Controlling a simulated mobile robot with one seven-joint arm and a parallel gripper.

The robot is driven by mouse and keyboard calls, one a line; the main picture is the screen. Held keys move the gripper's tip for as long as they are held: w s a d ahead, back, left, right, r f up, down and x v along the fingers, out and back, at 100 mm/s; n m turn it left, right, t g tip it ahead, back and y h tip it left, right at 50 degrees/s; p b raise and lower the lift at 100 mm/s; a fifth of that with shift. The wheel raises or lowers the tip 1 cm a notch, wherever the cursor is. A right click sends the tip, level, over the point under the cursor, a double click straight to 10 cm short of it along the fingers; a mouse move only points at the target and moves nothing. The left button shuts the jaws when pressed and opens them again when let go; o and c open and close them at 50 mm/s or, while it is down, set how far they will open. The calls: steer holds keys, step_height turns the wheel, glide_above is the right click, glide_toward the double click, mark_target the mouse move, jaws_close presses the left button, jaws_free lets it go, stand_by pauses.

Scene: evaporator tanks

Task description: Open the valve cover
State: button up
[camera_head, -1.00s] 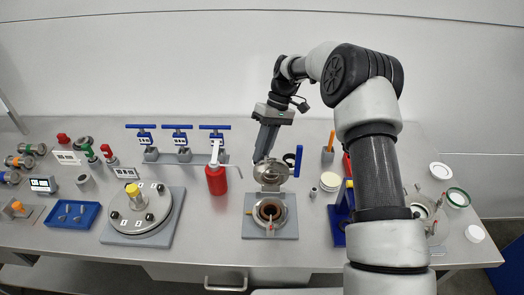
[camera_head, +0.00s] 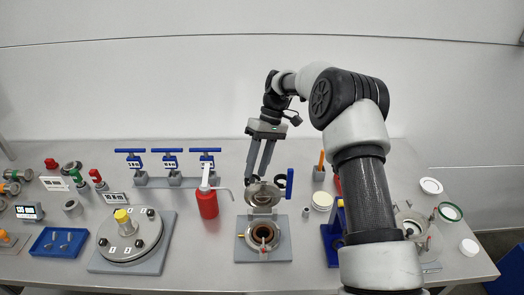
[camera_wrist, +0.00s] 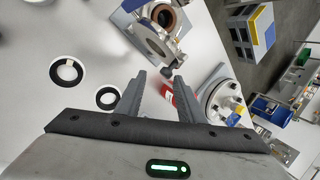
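The valve (camera_head: 263,237) sits on a grey square plate at the front middle of the table, with a round brown-rimmed opening facing up. Its metal valve cover (camera_head: 264,194) stands raised on the back side of the body, tilted up off the opening. In the wrist view the valve opening (camera_wrist: 172,17) and the cover (camera_wrist: 150,42) show at the top. My gripper (camera_head: 259,175) is behind the raised cover; its fingers are apart with nothing held. In the wrist view the gripper (camera_wrist: 158,80) is open, fingertips near the cover. Any contact cannot be told.
A red bottle with a white pump (camera_head: 207,203) stands just left of the valve. A blue handle (camera_head: 290,183) rises right of the cover. A round plate with bolts (camera_head: 130,235) lies farther left. Black rings (camera_wrist: 66,70) lie behind.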

steer(key=v, duration=0.9)
steer(key=shift+d+r, duration=0.15)
steer(key=shift+r, duration=0.1)
